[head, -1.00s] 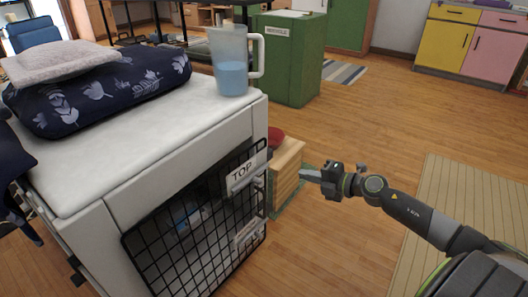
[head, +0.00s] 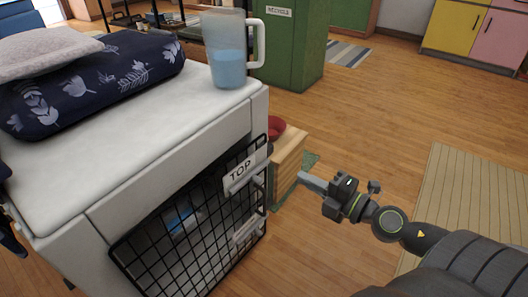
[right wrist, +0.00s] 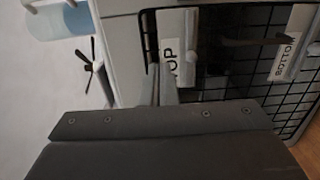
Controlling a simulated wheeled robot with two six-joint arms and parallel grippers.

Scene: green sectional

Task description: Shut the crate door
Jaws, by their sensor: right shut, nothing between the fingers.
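The crate door (head: 190,235) is a black wire grid on the front of the white crate (head: 165,135). It carries a "TOP" label (head: 241,170) and another label (head: 247,232) lower down. The door lies close along the crate front; I cannot tell whether it is fully shut or latched. My right gripper (head: 305,180) is shut and empty, just right of the door's right edge and apart from it. My left gripper is out of view.
A pitcher of blue liquid (head: 229,70) and a dark patterned cushion (head: 85,85) sit on the crate. A wooden box (head: 287,160) with a red bowl (head: 277,128) stands close behind my right gripper. Wood floor at right is clear, with a striped mat (head: 460,210).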

